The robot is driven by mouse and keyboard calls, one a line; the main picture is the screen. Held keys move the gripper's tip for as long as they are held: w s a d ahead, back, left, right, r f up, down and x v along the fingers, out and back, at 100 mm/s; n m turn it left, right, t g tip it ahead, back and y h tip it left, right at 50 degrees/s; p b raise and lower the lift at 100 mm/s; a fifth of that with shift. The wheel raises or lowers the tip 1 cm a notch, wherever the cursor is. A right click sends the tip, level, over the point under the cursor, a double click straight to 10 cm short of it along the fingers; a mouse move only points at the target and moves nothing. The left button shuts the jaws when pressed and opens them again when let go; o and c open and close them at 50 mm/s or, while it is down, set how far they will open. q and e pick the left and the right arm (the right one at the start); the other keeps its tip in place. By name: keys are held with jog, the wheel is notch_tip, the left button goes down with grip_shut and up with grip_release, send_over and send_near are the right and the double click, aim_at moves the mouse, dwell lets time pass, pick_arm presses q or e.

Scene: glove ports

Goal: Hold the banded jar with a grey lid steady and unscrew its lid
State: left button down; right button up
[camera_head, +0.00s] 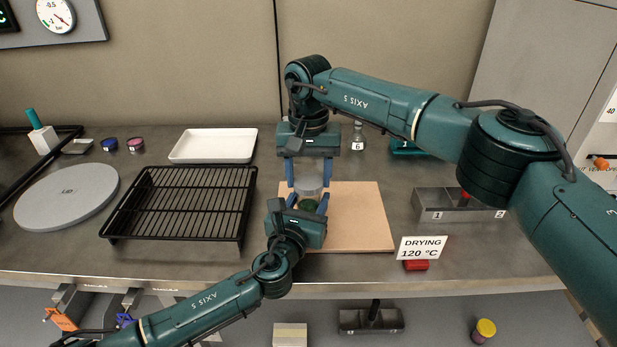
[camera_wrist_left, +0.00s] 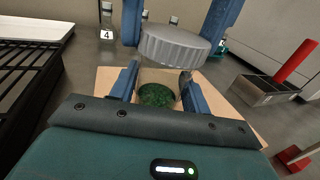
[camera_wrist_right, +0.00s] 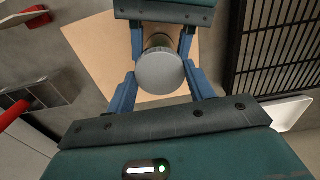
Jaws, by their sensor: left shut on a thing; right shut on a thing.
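The jar (camera_head: 308,206) stands upright over the tan board in the head view, with green contents low in its clear body. The left wrist view shows the green contents (camera_wrist_left: 157,95) between my left fingers. The grey lid (camera_head: 309,181) is a ribbed disc above the jar, large in the left wrist view (camera_wrist_left: 173,46) and seen from above in the right wrist view (camera_wrist_right: 160,72). My left gripper (camera_head: 308,203) is shut on the jar body from the front. My right gripper (camera_head: 308,183) is shut on the lid from behind. I cannot tell whether lid and jar touch.
The tan board (camera_head: 355,215) has free room to the right. A black rack (camera_head: 185,203) and white tray (camera_head: 213,146) lie left. A grey bin (camera_head: 455,204), a drying sign (camera_head: 422,247) and a red block (camera_head: 415,265) are right. A small flask (camera_head: 357,137) stands behind.

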aim_at(309, 180)
jog(key=shift+r, duration=0.25)
jog(key=shift+r, duration=2)
pick_arm(q)
jog(key=c, duration=0.6)
grip_release()
